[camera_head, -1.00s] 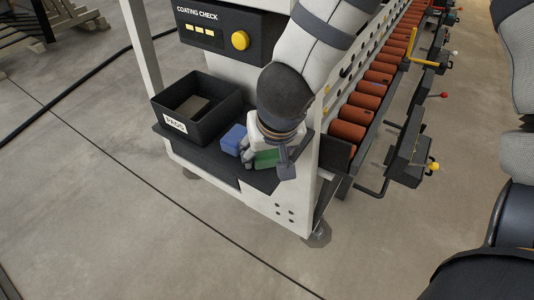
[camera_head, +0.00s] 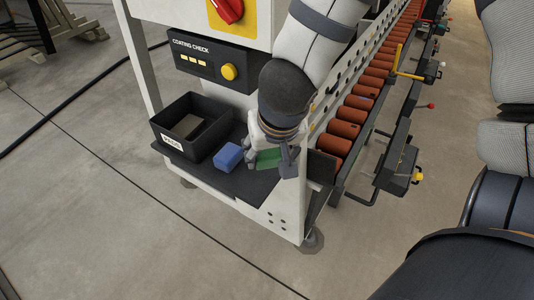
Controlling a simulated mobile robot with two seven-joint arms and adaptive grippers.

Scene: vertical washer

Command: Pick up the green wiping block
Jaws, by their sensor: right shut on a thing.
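The green wiping block (camera_head: 267,158) is between the fingers of my right gripper (camera_head: 269,162), over the right part of the dark shelf (camera_head: 203,176). The gripper is shut on the block and points down; its fingers and wrist hide part of it. A gap between block and shelf is hard to make out. A blue block (camera_head: 228,157) rests on the shelf just left of the gripper. My left gripper is not in view.
A black bin (camera_head: 187,155) labelled PADS stands on the shelf at the left. Behind is the COATING CHECK panel with a yellow button (camera_head: 229,72). A row of red-brown rollers (camera_head: 346,130) runs off to the right. Open floor lies in front.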

